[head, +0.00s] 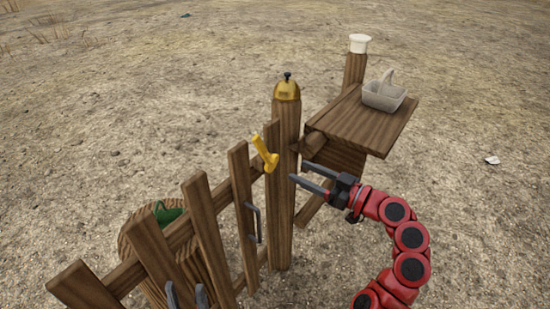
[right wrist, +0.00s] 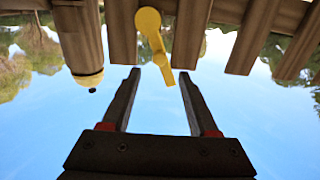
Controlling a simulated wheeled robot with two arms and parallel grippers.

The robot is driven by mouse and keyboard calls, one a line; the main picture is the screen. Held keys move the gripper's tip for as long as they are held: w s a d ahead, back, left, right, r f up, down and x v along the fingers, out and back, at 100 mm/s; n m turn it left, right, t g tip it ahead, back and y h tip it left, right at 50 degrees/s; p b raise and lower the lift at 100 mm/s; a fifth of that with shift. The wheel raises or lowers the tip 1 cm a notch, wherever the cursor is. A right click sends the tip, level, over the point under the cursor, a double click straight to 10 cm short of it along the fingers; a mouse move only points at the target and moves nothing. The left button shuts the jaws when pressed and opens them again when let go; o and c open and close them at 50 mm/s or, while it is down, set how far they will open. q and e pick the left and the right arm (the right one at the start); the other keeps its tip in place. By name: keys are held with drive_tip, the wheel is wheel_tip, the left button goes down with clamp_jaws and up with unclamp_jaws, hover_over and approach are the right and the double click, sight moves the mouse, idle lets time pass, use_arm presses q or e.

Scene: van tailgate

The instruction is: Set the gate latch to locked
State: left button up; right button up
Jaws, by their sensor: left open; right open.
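The yellow gate latch (head: 263,150) sits at the top of the wooden gate (head: 208,228), beside the gate post (head: 284,190). Its lever is tilted, with the upper end leaning left in the head view. My right gripper (head: 297,171) is open and empty, just right of the post and apart from the latch. In the right wrist view, which is upside down, the latch (right wrist: 152,38) shows beyond the gap between the open fingertips (right wrist: 160,74). My left gripper (head: 186,295) is open and empty, low in front of the gate slats; its arm is hidden.
A dark handle (head: 253,222) is on the gate. Open ground lies to the right.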

sight(276, 162)
drive_tip(key=x, duration=0.9)
drive_tip(key=shift+w+a, duration=0.1)
drive_tip(key=shift+a, duration=0.05)
clamp_jaws()
drive_tip(key=shift+a+f, duration=0.1)
drive_tip(key=shift+f, duration=0.05)
idle(0.9)
